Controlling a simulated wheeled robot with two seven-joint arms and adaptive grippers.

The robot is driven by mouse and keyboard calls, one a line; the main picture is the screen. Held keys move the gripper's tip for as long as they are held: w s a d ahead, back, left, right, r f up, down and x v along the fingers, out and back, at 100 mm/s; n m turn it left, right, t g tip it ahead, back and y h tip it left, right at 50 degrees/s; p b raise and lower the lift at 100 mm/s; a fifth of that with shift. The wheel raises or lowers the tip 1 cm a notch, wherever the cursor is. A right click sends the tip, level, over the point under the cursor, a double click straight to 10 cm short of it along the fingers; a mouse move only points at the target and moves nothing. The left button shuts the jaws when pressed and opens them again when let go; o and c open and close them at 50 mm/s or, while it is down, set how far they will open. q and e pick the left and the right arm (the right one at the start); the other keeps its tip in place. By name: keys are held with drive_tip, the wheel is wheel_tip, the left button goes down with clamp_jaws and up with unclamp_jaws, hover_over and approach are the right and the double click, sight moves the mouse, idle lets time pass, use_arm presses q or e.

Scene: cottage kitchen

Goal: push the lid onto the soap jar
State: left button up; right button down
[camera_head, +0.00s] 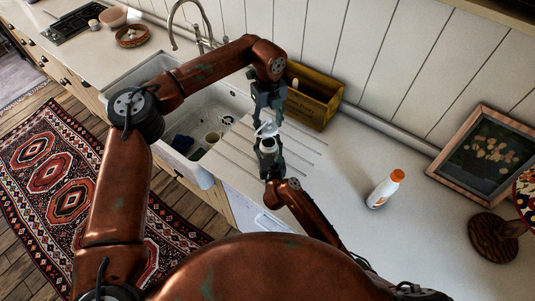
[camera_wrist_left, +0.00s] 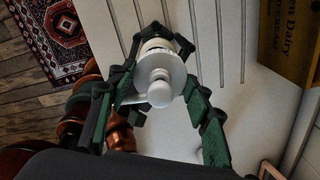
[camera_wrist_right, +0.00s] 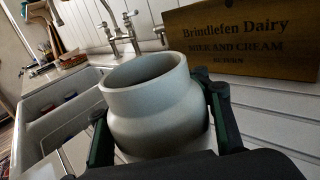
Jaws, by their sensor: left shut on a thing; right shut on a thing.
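The white lid (camera_head: 266,129) with its round knob is held by my left gripper (camera_head: 268,117), which reaches down from above. In the left wrist view the lid (camera_wrist_left: 160,88) shows knob toward the camera, between the fingers. The pale soap jar (camera_head: 267,145) is held upright by my right gripper (camera_head: 268,157) just below the lid. In the right wrist view the jar (camera_wrist_right: 150,105) has an open, uncovered mouth between the fingers. The lid is out of that view. In the left wrist view the lid hides most of the jar; any sideways offset is hard to judge.
A wooden dairy crate (camera_head: 312,98) stands behind the jar, against the wall. The sink (camera_head: 215,105) is to the left. A white bottle with an orange cap (camera_head: 385,189) and a framed picture (camera_head: 490,158) stand to the right. The counter between is clear.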

use_arm(q)
drive_tip(key=shift+f, duration=0.1)
idle(0.3)
drive_tip(key=n, duration=0.2)
hover_over(269, 139)
drive_tip(key=s, duration=0.3)
wheel_tip(269, 139, down, 5)
drive_tip(key=shift+w+r, duration=0.1)
drive_tip(key=shift+f, duration=0.9)
drive_tip(key=shift+a+f, duration=0.1)
drive_tip(key=shift+f, duration=0.5)
drive_tip(key=o, duration=1)
drive_tip(key=shift+o, duration=0.2)
